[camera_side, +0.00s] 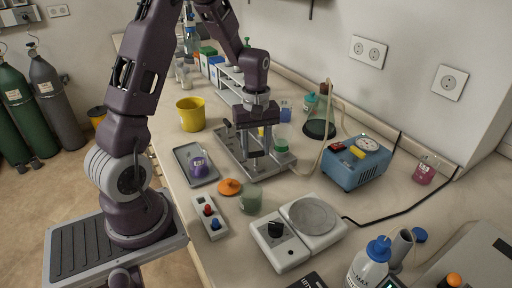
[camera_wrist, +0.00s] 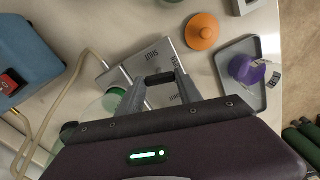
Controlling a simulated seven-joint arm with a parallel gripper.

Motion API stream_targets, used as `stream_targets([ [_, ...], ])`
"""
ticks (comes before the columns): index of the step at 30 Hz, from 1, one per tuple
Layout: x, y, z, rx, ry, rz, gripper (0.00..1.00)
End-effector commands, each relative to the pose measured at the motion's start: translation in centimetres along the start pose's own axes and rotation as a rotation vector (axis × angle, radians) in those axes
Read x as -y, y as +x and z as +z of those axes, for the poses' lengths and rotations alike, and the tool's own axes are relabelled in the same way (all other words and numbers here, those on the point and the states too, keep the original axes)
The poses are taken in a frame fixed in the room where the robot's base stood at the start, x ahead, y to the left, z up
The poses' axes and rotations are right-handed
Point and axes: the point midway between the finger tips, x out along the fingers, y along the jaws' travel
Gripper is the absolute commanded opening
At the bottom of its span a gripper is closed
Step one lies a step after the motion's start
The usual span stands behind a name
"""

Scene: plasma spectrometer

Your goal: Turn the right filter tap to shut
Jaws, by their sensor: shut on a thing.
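The metal filter stand (camera_side: 228,150) is in the middle of the bench in the side view. In the wrist view its plate (camera_wrist: 160,53) shows printed lettering, with "SHUT" readable near the top. My gripper (camera_side: 256,155) points down over the stand. In the wrist view my fingers (camera_wrist: 160,88) are closed on a dark tap handle (camera_wrist: 160,78), which lies crosswise between the tips. Whether this is the right tap, and its exact turn angle, I cannot tell.
A scale (camera_side: 295,245) is in front.

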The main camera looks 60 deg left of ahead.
Motion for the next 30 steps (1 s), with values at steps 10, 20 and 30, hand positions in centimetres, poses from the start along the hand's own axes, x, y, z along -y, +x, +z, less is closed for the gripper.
stream_targets([
  [10, -0.04, -0.08, 0.00, 0.000, 0.329, 0.002, 0.01],
  [20, -0.03, -0.09, -0.01, 0.000, 0.642, 0.001, 0.01],
  [30, -0.06, -0.11, -0.01, -0.002, 0.957, 0.002, 0.01],
])
